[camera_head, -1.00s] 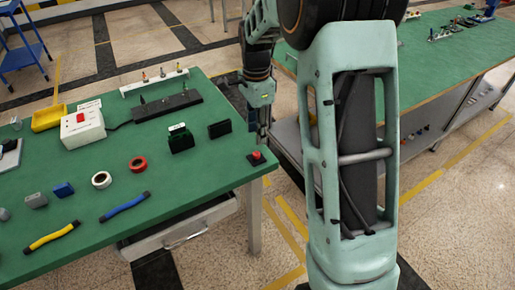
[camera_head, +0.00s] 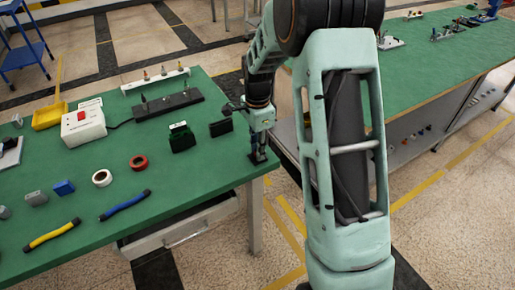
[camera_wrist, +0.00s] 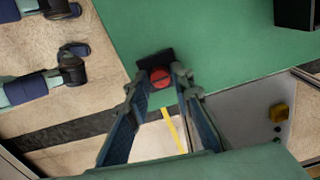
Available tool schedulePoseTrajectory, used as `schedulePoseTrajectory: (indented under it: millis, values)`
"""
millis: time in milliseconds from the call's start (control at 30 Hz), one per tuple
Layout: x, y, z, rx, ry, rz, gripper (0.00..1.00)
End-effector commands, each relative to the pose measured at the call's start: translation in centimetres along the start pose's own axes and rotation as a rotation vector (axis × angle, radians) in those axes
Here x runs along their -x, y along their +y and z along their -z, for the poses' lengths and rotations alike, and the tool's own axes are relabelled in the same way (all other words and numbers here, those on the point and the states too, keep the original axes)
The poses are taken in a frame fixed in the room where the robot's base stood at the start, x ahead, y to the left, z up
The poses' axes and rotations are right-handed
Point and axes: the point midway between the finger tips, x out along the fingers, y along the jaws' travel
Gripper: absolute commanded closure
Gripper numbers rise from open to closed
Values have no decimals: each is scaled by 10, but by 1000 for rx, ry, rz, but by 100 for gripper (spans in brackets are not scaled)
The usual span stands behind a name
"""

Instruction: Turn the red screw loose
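The red screw (camera_wrist: 160,77) shows in the wrist view as a round slotted red head on a small black block (camera_wrist: 150,63). The block sits on the green table near its edge. My gripper (camera_wrist: 163,85) is open, with one finger on each side of the red head. I cannot tell whether the fingers touch it. In the head view my gripper (camera_head: 258,155) points down at the table's front right corner and hides the red screw.
On the green table (camera_head: 215,165) stand a black box (camera_head: 181,138), a dark block (camera_head: 220,127), a red tape ring (camera_head: 138,162), a white tape ring (camera_head: 102,178) and a white box (camera_head: 83,126). They lie left of my gripper. A second green bench (camera_head: 435,65) is at the right.

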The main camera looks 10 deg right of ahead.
Motion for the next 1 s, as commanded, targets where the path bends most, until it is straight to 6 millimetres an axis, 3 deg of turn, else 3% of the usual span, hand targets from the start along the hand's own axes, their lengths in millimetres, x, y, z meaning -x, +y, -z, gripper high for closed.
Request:
schedulePoseTrajectory:
  millis: [167,567,1000]
  values:
    - [0,0,0,0,0,0,100]
    - [1,0,0,51,0,0,100]
    - [1,0,0,384,0,1,100]
